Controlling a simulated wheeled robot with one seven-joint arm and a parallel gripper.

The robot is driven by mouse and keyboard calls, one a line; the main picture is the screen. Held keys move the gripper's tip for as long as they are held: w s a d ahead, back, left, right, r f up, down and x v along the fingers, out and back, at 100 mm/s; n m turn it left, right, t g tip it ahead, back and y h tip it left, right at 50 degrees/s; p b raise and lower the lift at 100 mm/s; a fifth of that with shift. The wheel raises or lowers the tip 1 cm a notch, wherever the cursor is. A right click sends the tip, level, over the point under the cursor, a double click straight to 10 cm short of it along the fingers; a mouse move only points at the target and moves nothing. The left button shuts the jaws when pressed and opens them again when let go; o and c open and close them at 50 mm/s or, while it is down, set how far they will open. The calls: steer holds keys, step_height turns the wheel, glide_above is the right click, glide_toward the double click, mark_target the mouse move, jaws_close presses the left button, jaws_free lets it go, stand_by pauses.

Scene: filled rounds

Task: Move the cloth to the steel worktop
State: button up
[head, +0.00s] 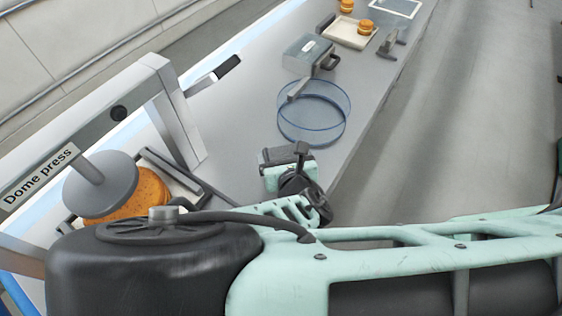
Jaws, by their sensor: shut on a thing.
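My gripper (287,170), mint and black, is low over the near part of the grey steel worktop (235,125). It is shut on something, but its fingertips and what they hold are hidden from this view. I cannot make out a cloth anywhere in the picture. The worktop runs from the lower left to the top right. My mint and black arm covers the bottom of the view.
A dome press (100,180) with an orange bun (140,195) stands at the left. A clear blue round tub (314,125) stands just beyond my gripper. Further on are a grey box (307,52) and a tray (340,35) with buns. Open floor (460,120) lies right.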

steer(key=shift+f+b, duration=1.8)
steer(key=shift+f, duration=1.25)
steer(key=shift+f, duration=0.1)
